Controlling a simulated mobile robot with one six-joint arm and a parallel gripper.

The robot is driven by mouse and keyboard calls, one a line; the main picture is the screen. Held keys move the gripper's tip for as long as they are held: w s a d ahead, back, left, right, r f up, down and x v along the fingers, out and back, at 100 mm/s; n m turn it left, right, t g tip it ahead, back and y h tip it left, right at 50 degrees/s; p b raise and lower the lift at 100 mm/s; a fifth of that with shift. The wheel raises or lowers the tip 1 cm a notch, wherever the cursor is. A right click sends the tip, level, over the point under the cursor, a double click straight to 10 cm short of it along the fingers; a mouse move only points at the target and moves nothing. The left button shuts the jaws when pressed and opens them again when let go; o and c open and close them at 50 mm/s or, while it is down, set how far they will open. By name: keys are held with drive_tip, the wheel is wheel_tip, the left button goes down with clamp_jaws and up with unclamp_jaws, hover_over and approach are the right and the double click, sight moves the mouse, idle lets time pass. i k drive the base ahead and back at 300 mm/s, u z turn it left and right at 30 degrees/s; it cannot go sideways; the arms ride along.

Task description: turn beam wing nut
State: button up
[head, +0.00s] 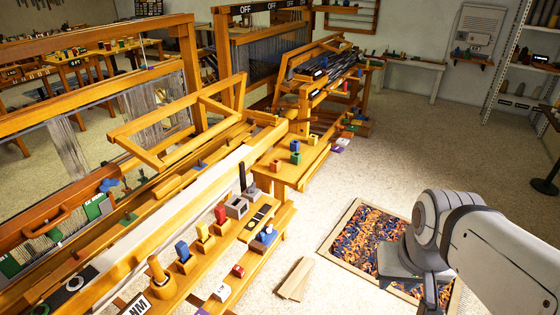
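The near wooden loom (190,215) fills the left, with a long pale cloth beam along its front. A small blue knob-like part (108,185), possibly a wing nut, sits on the loom at the left. My arm's grey links stand at the lower right, well apart from the loom. My gripper's fingers do not show.
A bench (205,250) with coloured blocks runs along the loom's front. A patterned rug (365,240) and loose boards (296,278) lie on the floor. A second loom (320,75) stands behind. The carpet at right centre is clear.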

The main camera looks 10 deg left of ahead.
sight(250, 190)
drive_tip(key=u, duration=0.15)
drive_tip(key=i, duration=0.9)
drive_tip(key=z, duration=0.05)
